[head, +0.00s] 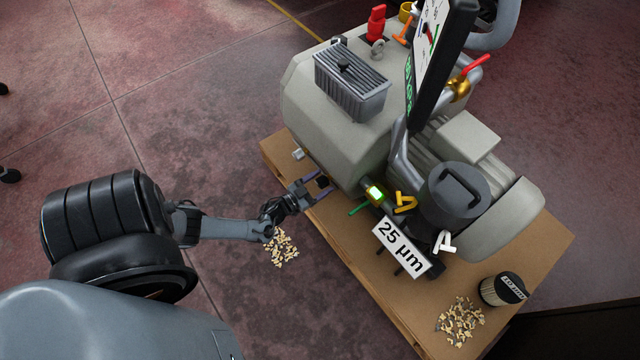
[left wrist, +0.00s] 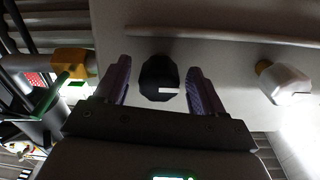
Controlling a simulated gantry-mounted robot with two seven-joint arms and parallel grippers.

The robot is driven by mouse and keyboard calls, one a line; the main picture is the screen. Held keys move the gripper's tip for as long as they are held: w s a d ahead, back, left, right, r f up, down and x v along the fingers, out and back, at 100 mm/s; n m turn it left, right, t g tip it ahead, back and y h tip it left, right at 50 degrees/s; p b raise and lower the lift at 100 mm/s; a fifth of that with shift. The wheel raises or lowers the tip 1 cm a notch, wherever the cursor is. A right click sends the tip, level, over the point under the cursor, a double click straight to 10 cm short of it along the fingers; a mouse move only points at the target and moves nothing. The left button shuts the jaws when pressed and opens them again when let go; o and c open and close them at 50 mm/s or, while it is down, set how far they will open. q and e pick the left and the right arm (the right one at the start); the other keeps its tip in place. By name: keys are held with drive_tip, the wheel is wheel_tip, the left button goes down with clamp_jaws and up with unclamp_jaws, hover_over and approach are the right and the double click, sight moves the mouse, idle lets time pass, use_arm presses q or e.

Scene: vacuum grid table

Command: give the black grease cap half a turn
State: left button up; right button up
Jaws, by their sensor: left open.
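The black grease cap (left wrist: 159,78) shows in the left wrist view as a dark faceted knob with a short white mark, on the pale machine wall. In the head view the cap (head: 323,181) is a small dark shape at the tips of my left gripper (head: 315,186). The left gripper (left wrist: 159,88) is open in the left wrist view, one purple-grey finger on each side of the cap. Gaps show between the cap and both fingers, so they look apart from it. My right gripper is not in view.
The grey machine (head: 330,115) stands on a wooden pallet (head: 375,290). A brass valve (left wrist: 68,62) with a green lever is left of the cap, and a whitish fitting (left wrist: 284,82) is right. A "25 µm" sign (head: 401,246) and a loose filter (head: 503,289) are nearby.

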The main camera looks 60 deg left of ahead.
use_arm(q)
drive_tip(key=c, duration=1)
drive_tip(key=shift+c, duration=0.2)
